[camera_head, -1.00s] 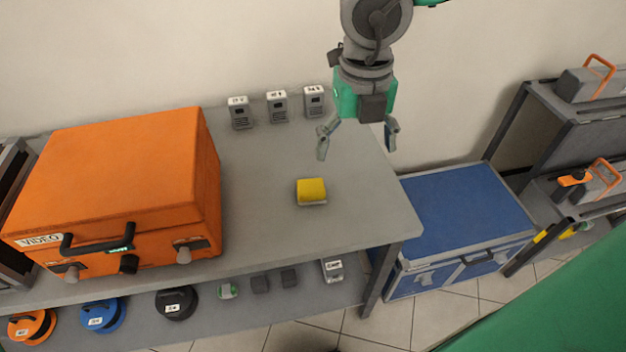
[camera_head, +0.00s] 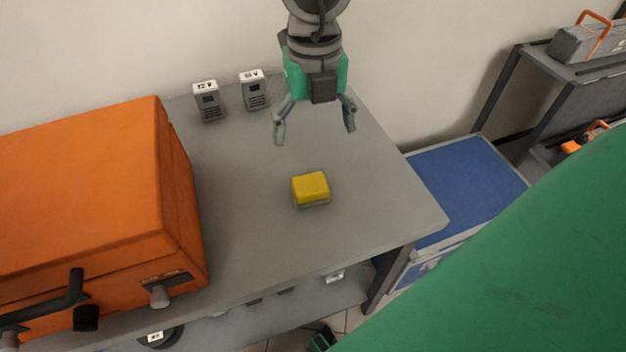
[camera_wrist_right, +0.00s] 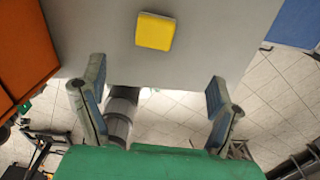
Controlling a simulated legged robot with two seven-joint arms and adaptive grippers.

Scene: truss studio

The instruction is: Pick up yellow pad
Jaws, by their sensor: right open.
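The yellow pad (camera_head: 310,187) lies on the grey table (camera_head: 250,205), with a grey base showing under its yellow top. It also shows in the right wrist view (camera_wrist_right: 155,31), beyond the fingertips and roughly between them. My right gripper (camera_head: 315,130) is open and empty. In the head view it hangs above the table, behind the pad and apart from it. Its two spread fingers also show in the right wrist view (camera_wrist_right: 157,80). My left gripper is not in view.
A large orange case (camera_head: 80,200) stands on the table left of the pad. Two small grey labelled boxes (camera_head: 254,92) stand near the wall. A blue case (camera_head: 467,185) is right of the table, below its top. A large green surface covers the lower right. The tabletop around the pad is clear.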

